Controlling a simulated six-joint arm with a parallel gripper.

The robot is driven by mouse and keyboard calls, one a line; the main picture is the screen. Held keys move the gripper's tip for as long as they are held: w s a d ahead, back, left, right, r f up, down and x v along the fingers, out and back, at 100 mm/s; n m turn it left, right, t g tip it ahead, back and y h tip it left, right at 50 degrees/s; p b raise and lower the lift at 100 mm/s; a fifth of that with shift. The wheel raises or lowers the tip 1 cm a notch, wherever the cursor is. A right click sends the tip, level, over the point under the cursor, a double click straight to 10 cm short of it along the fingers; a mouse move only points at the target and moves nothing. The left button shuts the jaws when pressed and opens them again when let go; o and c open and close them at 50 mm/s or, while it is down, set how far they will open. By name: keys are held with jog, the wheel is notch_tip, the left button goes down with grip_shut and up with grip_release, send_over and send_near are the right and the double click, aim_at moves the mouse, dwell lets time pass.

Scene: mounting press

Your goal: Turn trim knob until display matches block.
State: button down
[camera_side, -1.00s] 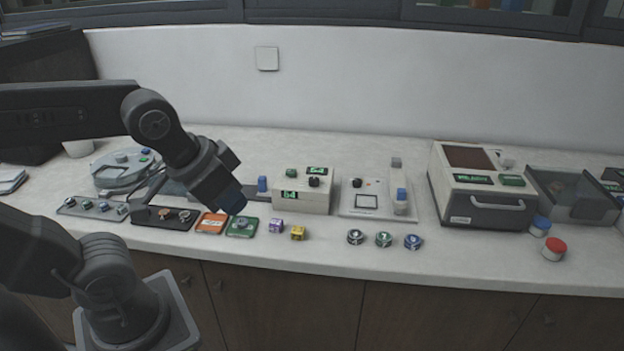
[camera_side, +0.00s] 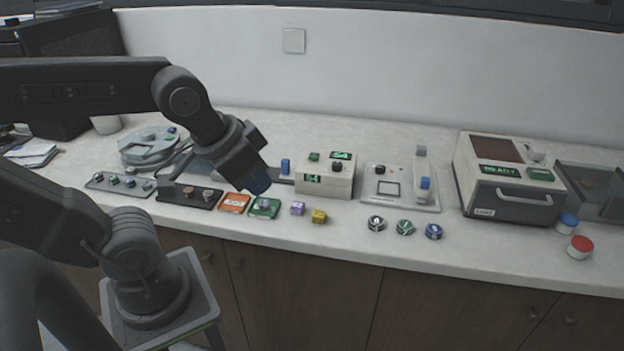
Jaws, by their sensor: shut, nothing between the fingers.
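A cream box (camera_side: 325,188) at the middle of the counter carries a black knob (camera_side: 337,167), which I take for the trim knob. A green-lit display (camera_side: 341,156) sits behind the knob and another (camera_side: 312,178) is on the front face. Their digits are too small to read surely. A purple block (camera_side: 297,208) and a yellow block (camera_side: 319,216) lie in front of the box; their markings are unclear. My gripper (camera_side: 260,185) is shut and empty, tilted down above the green tray, left of the box and apart from the knob.
A green tray (camera_side: 265,214) and an orange tray (camera_side: 234,206) lie below and left of my gripper. A blue upright piece (camera_side: 286,166) stands close to the box's left side. A plate with another black knob (camera_side: 379,169) is right of the box. The press (camera_side: 507,195) stands further right.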

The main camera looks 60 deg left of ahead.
aim_at(338, 163)
jog(key=c, duration=1.8)
grip_release()
jog(key=shift+c, duration=0.2)
